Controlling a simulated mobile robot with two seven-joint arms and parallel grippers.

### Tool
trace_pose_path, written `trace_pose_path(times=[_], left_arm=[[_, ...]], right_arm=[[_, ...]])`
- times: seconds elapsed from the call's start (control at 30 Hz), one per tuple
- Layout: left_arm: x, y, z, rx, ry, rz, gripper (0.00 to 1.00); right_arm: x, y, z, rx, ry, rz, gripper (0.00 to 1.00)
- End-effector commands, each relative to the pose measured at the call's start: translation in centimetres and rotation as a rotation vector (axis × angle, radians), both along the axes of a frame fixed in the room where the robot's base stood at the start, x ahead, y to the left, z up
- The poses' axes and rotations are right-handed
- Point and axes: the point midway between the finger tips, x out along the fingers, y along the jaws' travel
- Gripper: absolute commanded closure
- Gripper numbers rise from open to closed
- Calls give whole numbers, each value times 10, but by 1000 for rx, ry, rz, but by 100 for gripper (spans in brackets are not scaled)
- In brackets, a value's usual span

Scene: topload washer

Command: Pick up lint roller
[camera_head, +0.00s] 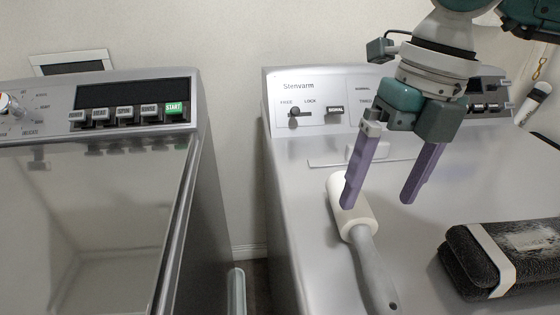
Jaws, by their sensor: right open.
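The lint roller (366,252) lies on top of the right machine in the head view. Its white roller end points toward the back and its grey handle runs toward the front. My right gripper (379,197) comes down from the upper right with its two purple fingers apart and empty. The left finger overlaps the roller end in the picture, and the right finger is to the right of it. I cannot tell whether the finger touches the roller. My left gripper is not in view.
The lint roller's machine (291,168) has a control panel along its back. A black bundle with a white band (500,262) lies to the right of the roller. Another machine (95,215) stands at the left, across a narrow gap. A white-and-black object (533,103) is at the right edge.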

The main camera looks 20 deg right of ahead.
Motion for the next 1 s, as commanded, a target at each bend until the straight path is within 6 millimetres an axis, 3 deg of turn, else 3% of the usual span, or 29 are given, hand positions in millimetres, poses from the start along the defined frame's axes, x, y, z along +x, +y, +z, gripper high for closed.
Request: trace_pose_path(times=[0.17, 0.4, 0.7, 1.0], left_arm=[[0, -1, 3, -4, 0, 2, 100], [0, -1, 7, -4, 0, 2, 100], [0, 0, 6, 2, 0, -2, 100], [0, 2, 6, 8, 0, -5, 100]], right_arm=[[0, 4, -16, 3, 2, 2, 5], [0, 9, -53, 4, 2, 2, 5], [1, 10, -61, 4, -2, 5, 5], [1, 10, -60, 4, -2, 4, 37]])
